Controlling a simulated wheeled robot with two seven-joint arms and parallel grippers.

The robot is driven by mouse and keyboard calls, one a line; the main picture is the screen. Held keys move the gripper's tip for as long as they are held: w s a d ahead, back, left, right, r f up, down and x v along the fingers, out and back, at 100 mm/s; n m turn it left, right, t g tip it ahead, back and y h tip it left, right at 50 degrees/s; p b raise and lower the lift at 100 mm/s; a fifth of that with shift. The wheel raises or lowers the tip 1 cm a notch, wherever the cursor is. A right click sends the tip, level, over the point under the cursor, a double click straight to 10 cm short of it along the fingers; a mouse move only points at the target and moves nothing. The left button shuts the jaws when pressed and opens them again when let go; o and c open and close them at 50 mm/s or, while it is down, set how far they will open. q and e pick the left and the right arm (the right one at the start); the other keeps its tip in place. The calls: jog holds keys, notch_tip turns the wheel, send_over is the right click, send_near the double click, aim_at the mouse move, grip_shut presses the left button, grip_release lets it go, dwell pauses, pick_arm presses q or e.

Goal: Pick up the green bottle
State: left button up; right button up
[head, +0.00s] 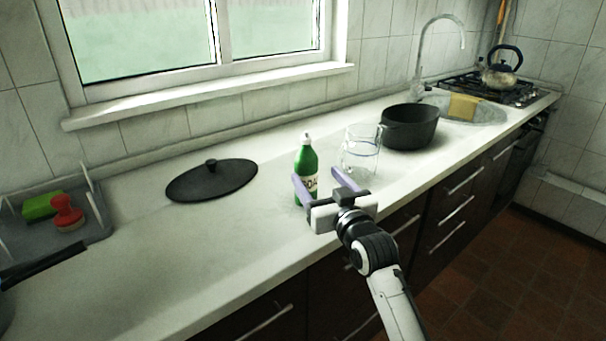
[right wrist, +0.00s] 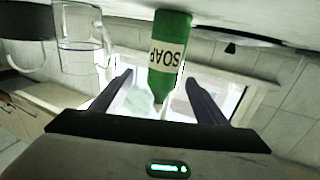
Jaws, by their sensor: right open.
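The green bottle (head: 306,164) stands upright on the counter, with a white cap and a pale label. My right gripper (head: 322,183) is open in front of it, and its fingers hide part of the bottle's lower body. In the right wrist view the green bottle (right wrist: 168,60) appears upside down with a label reading SOAP, and it shows between the two open fingers of my right gripper (right wrist: 160,88). I cannot tell how deep it lies between them. My left gripper is not in view.
A glass jug (head: 360,152) stands just right of the bottle, with a black pot (head: 409,127) behind it. A black lid (head: 212,180) lies to the left. A grey rack (head: 85,228) holds a green sponge (head: 42,206) and a red brush (head: 67,213).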

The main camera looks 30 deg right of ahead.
aim_at(310, 171)
jog(key=x, duration=0.6)
jog(key=shift+w+a, duration=0.25)
jog(key=shift+w, duration=0.1)
jog(key=shift+r, duration=0.1)
jog(key=c, duration=1.3)
